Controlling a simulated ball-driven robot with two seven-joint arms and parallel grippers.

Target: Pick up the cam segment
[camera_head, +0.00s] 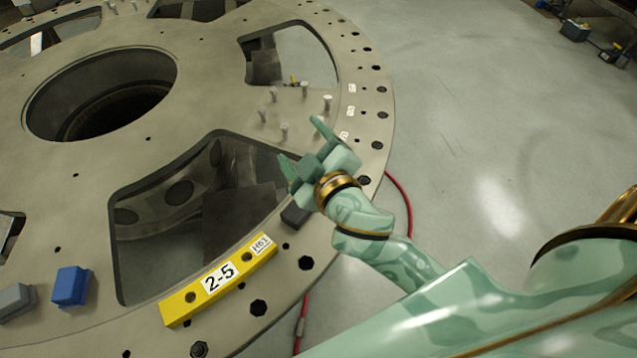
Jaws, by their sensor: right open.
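A yellow bar-shaped segment (217,283), which I take as the cam segment, lies on the rim of the grey turret plate (205,345). It has a white "2-5" label, a smaller white label and dark holes. My right gripper (300,142) is open and empty, above and to the right of the yellow segment and apart from it. Its fingers point up and left over the plate's rim. My left gripper is not in view.
A blue block (71,286) and a grey block (15,301) sit on the plate at the lower left. A dark block (295,214) lies near my right wrist. Several upright pins (284,131) stand beyond the gripper. The plate has large openings. A red cable (404,200) runs on the floor.

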